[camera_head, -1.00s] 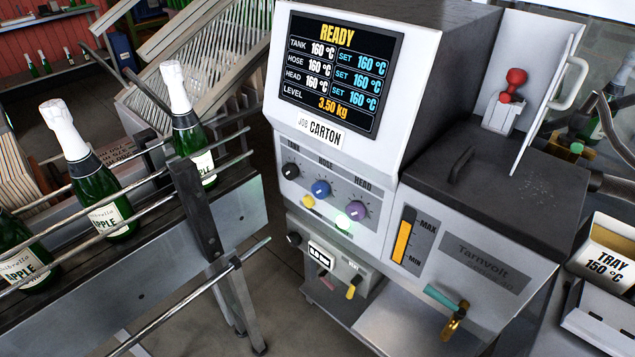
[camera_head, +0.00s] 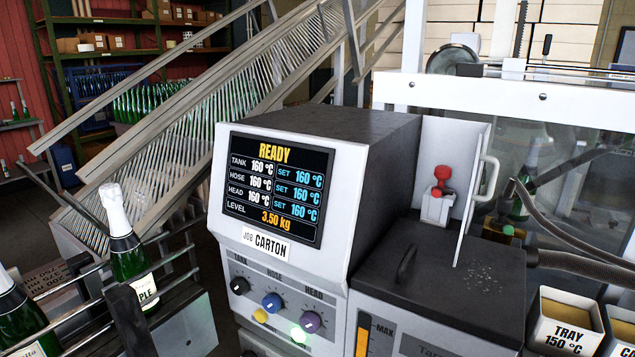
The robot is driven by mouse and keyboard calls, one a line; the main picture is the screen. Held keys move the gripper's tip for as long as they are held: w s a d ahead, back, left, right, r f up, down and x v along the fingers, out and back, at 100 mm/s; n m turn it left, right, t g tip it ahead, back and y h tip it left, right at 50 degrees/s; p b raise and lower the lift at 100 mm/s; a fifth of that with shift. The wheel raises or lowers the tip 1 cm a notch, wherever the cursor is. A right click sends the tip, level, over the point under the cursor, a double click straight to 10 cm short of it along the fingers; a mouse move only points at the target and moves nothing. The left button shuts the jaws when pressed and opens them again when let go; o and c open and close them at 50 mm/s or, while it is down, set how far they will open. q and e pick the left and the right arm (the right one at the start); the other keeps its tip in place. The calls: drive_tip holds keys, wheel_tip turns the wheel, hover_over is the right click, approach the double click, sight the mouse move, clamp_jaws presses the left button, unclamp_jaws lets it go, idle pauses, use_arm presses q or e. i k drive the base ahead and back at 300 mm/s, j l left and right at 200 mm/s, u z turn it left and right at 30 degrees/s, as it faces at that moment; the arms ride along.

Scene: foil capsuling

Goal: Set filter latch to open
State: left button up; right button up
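No part in view is labelled as the filter latch, and I cannot tell which part it is. A red-knobbed lever on a small white block (camera_head: 436,207) stands on the glue machine, in front of an upright white panel and beside a white door with a handle (camera_head: 489,178). The machine (camera_head: 333,252) has a screen reading READY, with tank, hose and head all at 160 °C. Its lower front is cut off by the bottom edge. Neither of my grippers is in view.
A dark lid with a handle (camera_head: 446,288) covers the machine's right top. Knobs (camera_head: 272,302) line its front. A bottle conveyor (camera_head: 175,318) stands at the left with green bottles (camera_head: 128,250). Trays marked 150 °C (camera_head: 565,325) sit at the lower right. A white-framed enclosure (camera_head: 510,95) stands behind.

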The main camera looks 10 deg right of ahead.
sight(437, 192)
drive_tip(key=k+l+z, duration=0.1)
drive_tip(key=z, duration=0.35)
drive_tip(key=k+l+z, duration=0.1)
drive_tip(key=l+z, duration=0.2)
drive_tip(key=z, duration=0.2)
drive_tip(key=j+z, duration=0.15)
drive_tip(key=j, duration=0.35)
drive_tip(key=k+j+z, duration=0.15)
drive_tip(key=j, duration=0.4)
drive_tip(key=j+z, duration=0.2)
drive_tip(key=j, duration=0.3)
